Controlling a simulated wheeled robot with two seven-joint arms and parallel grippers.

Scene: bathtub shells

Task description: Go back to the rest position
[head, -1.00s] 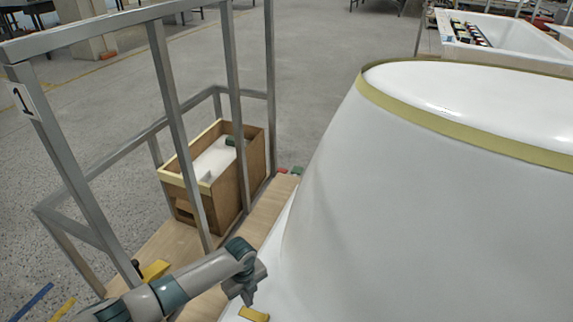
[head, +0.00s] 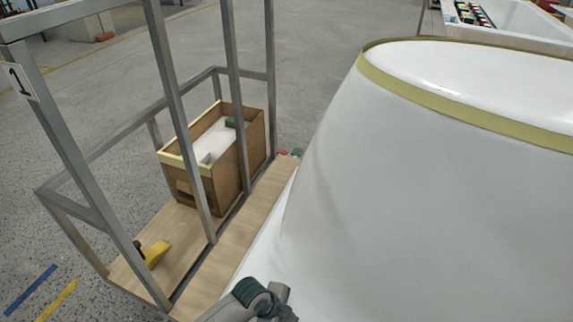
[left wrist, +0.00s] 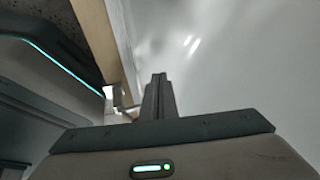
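My left arm comes in at the bottom of the head view, and its gripper (head: 283,303) is low beside the white bathtub shell (head: 420,190), partly cut off by the frame's bottom edge. In the left wrist view my left gripper (left wrist: 158,96) has its two fingers together with nothing visible between them. The shell's white surface (left wrist: 240,60) fills the right of that view. Whether the gripper touches the shell I cannot tell. My right gripper is not in view.
A grey metal frame (head: 172,95) marked 1 stands at left on a wooden platform (head: 225,255). On the platform are a wooden box (head: 245,160) and a yellow tool (head: 156,253). Another white tub (head: 520,30) is at the back right. Grey floor lies between.

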